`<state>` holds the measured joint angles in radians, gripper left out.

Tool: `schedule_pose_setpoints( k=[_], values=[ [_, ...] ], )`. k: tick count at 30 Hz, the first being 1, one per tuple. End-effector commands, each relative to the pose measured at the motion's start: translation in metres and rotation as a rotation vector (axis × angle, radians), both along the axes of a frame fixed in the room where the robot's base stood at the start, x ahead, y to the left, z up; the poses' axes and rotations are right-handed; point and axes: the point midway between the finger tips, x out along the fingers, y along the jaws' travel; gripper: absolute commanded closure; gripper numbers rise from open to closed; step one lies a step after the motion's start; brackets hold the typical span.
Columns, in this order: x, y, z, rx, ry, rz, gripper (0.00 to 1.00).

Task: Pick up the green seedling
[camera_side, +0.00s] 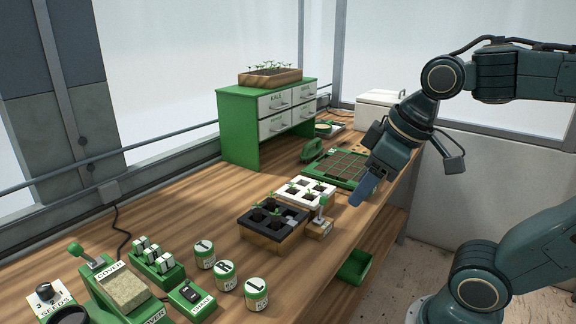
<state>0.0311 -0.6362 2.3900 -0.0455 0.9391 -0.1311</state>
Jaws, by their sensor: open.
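Small green seedlings stand in a black cell tray (262,228) at the middle of the bench. More small green sprouts show in the white cell tray (318,185) just behind it. A green-topped piece (323,203) stands upright on a small wooden block (318,229) at the bench's front edge; it is too small to tell if it is a seedling. My gripper (358,198) points down and left, right of the white tray and apart from the seedlings. It is open, and nothing shows in it; its finger gap is hard to see.
A green gridded tray (343,168) lies behind the white tray, close to my wrist. A green drawer cabinet (240,128) carries a planter box (270,78). Labelled cans (225,276) and a seeder device (122,290) stand at front left. Bare bench lies left of the black tray.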

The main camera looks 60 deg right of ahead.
Motion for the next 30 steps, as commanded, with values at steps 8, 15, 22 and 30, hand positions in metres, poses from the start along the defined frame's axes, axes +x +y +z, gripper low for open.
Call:
schedule_pose_setpoints(
  k=[8,15,22,30],
  values=[
    [0.054,-0.003,0.024,-0.078,0.073,0.234,0.51],
    [0.103,-0.013,0.035,-0.135,0.129,0.453,0.51],
    [0.150,-0.029,0.035,-0.179,0.175,0.667,0.51],
    [0.204,-0.055,0.023,-0.219,0.216,0.925,0.51]
  ],
)
